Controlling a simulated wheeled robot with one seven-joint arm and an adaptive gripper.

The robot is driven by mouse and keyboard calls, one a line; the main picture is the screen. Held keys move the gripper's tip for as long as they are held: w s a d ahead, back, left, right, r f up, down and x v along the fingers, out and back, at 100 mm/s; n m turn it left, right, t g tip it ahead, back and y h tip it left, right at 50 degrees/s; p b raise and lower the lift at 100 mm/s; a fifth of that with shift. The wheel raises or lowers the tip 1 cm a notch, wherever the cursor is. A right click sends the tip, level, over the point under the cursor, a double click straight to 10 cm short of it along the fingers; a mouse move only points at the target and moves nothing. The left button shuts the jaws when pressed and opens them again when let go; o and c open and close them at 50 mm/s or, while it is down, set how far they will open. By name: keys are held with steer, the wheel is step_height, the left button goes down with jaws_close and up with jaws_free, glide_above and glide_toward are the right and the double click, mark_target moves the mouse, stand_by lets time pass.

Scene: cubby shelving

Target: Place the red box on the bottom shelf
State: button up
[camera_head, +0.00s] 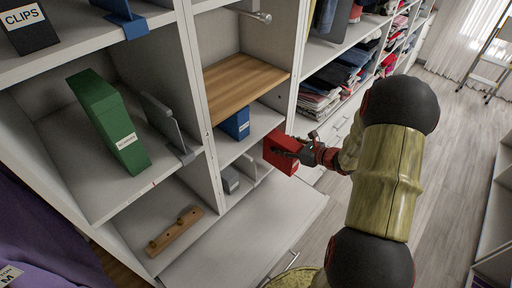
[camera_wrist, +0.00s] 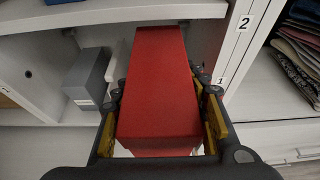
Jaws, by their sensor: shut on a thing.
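The red box (camera_head: 281,151) is in my gripper (camera_head: 306,154), in front of the narrow middle cubby column in the head view. In the wrist view the red box (camera_wrist: 158,85) stands between the two fingers of my gripper (camera_wrist: 160,112), which are shut on its sides. The bottom shelf (camera_head: 238,190) of that column holds a grey box (camera_head: 229,179). The same grey box (camera_wrist: 88,78) shows left of the red box in the wrist view. The far end of the red box is near the shelf edge; I cannot tell whether it touches.
A blue box (camera_head: 236,123) stands on the shelf above, under a wooden board (camera_head: 240,82). A green binder (camera_head: 107,120) and grey bookend (camera_head: 166,127) stand in the left cubby. A wooden peg rail (camera_head: 174,231) lies below. Folded clothes (camera_head: 333,82) fill shelves at right.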

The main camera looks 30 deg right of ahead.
steer(key=w+a+b, duration=0.3)
steer(key=w+a, duration=0.1)
steer(key=w, duration=0.7)
step_height(320, 180, down, 7)
steer(key=b, duration=0.2)
steer(key=shift+w+a+b, duration=0.15)
steer(key=shift+w+b, duration=0.15)
steer(key=shift+b, duration=0.1)
steer(key=o, duration=1.4)
steer(key=shift+f, duration=0.1)
